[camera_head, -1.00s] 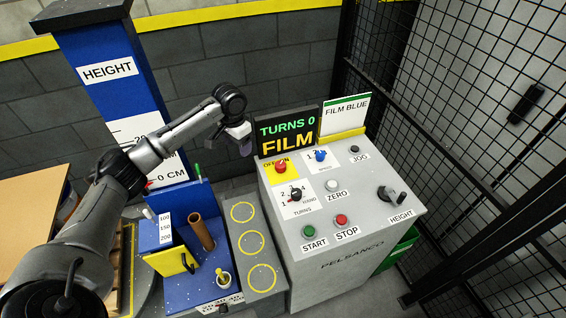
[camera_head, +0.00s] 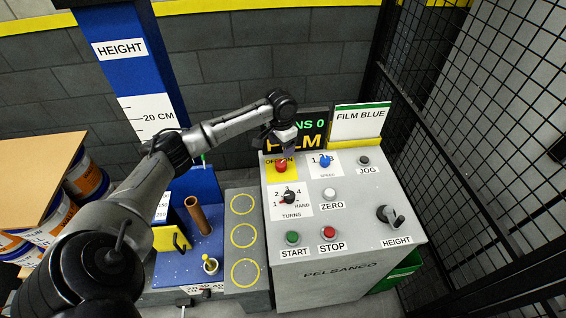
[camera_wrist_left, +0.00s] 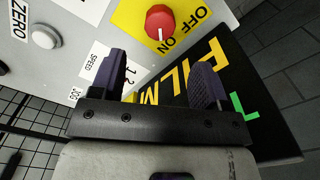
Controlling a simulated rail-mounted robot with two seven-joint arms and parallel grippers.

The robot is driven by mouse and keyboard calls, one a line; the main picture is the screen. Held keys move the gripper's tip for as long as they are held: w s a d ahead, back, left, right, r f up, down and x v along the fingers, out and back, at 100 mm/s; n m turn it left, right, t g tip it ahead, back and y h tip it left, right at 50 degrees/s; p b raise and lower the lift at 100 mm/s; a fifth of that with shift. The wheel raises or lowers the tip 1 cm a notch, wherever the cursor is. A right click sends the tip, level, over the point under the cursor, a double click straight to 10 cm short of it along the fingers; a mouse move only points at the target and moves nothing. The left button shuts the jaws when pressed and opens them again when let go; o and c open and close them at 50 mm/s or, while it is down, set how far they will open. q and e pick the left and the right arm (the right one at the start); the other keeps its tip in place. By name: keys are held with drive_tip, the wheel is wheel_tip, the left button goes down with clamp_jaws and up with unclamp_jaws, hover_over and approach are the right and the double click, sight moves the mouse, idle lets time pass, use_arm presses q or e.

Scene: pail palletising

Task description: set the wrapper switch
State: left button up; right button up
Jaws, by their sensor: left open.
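The wrapper switch is a red rotary knob (camera_head: 281,166) on a yellow OFF/ON plate (camera_head: 269,177), at the upper left of the grey control panel (camera_head: 345,222). In the left wrist view the knob (camera_wrist_left: 159,22) shows at the top, with a pale mark on it; I cannot tell for sure which setting it points at. My left gripper (camera_head: 284,141) is just behind the knob, above the panel's back edge and in front of the FILM display (camera_head: 313,130). Its two dark fingers (camera_wrist_left: 158,82) are apart and empty, clear of the knob. My right gripper is out of view.
The blue SPEED knob (camera_head: 325,161) is right of the switch, and the black TURNS knob (camera_head: 289,197) is below. ZERO (camera_head: 329,194), START (camera_head: 292,238) and STOP (camera_head: 328,233) buttons are also on the panel. A black mesh fence (camera_head: 480,130) bounds the right side.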

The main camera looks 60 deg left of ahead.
sight(282, 162)
use_arm(q)
wheel_tip(282, 162, down, 8)
drive_tip(key=shift+w+f+b, duration=0.1)
drive_tip(key=shift+f+b, duration=0.05)
drive_tip(key=shift+b, duration=0.45)
